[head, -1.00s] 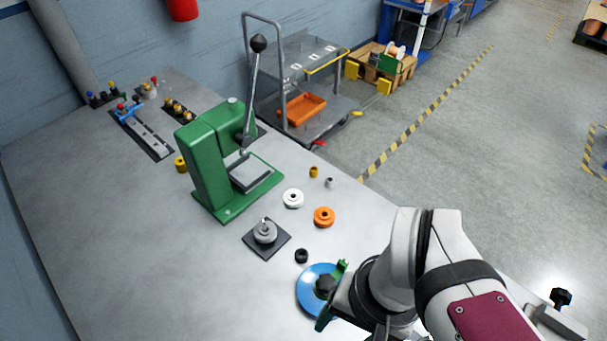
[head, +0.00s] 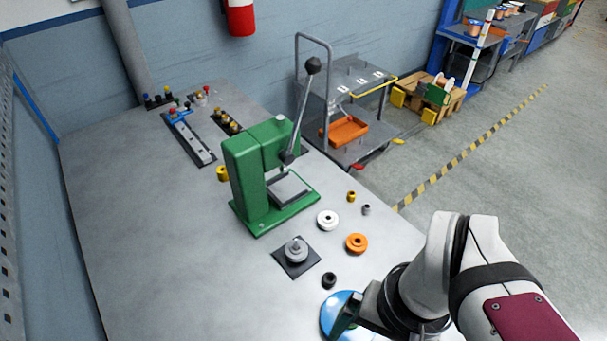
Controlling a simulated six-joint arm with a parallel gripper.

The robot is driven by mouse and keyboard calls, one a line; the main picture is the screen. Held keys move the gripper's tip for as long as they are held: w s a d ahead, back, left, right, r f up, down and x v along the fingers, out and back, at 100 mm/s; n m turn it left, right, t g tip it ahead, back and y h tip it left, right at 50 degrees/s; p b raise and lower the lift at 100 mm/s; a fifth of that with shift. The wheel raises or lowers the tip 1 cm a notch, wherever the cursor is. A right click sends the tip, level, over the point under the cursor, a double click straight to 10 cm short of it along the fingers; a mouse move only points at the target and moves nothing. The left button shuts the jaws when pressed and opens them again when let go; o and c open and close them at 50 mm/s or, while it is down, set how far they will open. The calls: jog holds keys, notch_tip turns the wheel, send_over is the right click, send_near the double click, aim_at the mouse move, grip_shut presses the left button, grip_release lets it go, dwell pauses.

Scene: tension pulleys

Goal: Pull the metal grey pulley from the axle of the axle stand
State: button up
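The metal grey pulley (head: 296,249) lies flat on the axle stand, with the axle tip showing through its middle. The stand's dark square base (head: 310,265) sits on the grey table in front of the green press. My gripper (head: 345,316) is low at the bottom of the head view, over a blue disc (head: 331,307), to the right of and nearer than the stand. It is apart from the grey pulley. One dark green finger shows; the wrist and the frame edge hide the rest, so its opening and any contact with the disc are unclear.
A black ring (head: 329,280) lies between the stand and my gripper. A white pulley (head: 327,220), an orange pulley (head: 356,243) and two small bushings lie to the right. The tall green press (head: 250,175) with its lever stands behind the stand. The table's left is clear.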

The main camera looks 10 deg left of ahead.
jog(key=shift+o, duration=0.2)
jog(key=w+a+r+n, duration=0.1)
jog(key=w+a+n, duration=0.3)
jog(key=w+n, duration=0.5)
jog(key=w, duration=0.4)
jog(key=shift+n+h, duration=0.3)
jog(key=shift+h, duration=0.1)
jog(key=n, duration=1.2)
send_over(293, 246)
notch_tip(293, 246, down, 6)
jog(key=shift+h, duration=0.4)
jog(key=f, duration=1.5)
jog(key=shift+s+f, duration=0.25)
jog(key=c, duration=1.5)
jog(key=shift+r, duration=0.1)
jog(key=shift+r, duration=0.2)
jog(key=shift+r, duration=0.4)
jog(key=shift+r, duration=0.3)
